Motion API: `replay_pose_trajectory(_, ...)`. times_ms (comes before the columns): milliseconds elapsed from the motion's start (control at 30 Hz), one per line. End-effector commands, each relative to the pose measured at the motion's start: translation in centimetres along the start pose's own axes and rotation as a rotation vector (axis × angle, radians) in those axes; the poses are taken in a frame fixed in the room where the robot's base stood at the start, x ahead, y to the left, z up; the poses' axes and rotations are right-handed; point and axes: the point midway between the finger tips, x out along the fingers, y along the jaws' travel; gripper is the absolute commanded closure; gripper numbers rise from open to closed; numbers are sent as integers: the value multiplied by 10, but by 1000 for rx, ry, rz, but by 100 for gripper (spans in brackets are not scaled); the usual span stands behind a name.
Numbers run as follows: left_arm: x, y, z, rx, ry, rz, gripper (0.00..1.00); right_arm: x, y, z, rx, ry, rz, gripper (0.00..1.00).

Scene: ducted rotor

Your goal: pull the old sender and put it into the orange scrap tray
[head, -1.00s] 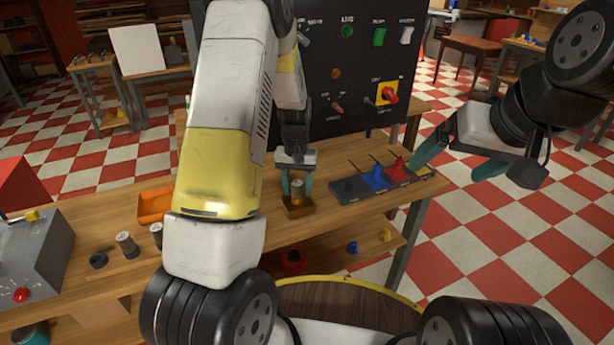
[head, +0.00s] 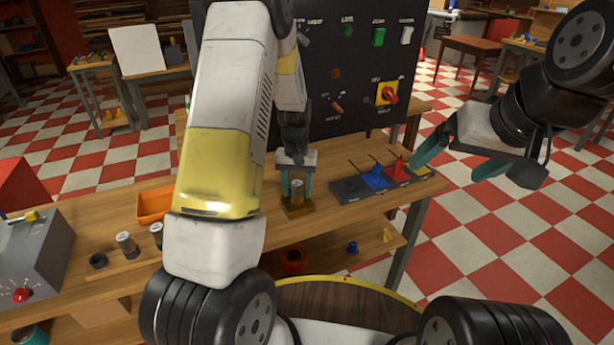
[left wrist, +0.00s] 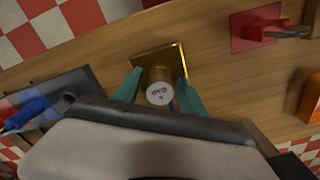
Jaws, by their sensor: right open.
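The old sender (head: 297,188) is a small cylinder with a pale, lettered top, standing upright in a square brass-coloured base (head: 296,208) on the wooden bench. It also shows in the left wrist view (left wrist: 160,91). My left gripper (head: 296,185) points down over it, its teal fingers on either side of the sender; narrow gaps seem to show between fingers and sender. The orange scrap tray (head: 152,206) is on the bench to the left, partly hidden by my left arm. My right gripper (head: 455,160) is open and empty, right of the bench.
A dark rack (head: 350,190) with blue and red pieces lies right of the sender. A black switch panel (head: 350,60) stands behind. Labelled cylinders (head: 127,244), a black ring (head: 98,260) and a grey box (head: 35,255) are at left.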

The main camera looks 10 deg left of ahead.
Motion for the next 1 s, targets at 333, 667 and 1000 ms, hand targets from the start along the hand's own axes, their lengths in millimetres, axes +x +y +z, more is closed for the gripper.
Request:
replay_pose_trajectory(333,0,0,0,0,0,0,100,0,0,0,0,0,0,11)
replay_pose_trajectory(667,-4,0,0,0,0,0,100,0,0,0,0,0,0,11)
replay_pose_trajectory(1000,-11,0,0,0,1,0,100,0,0,0,0,0,0,11)
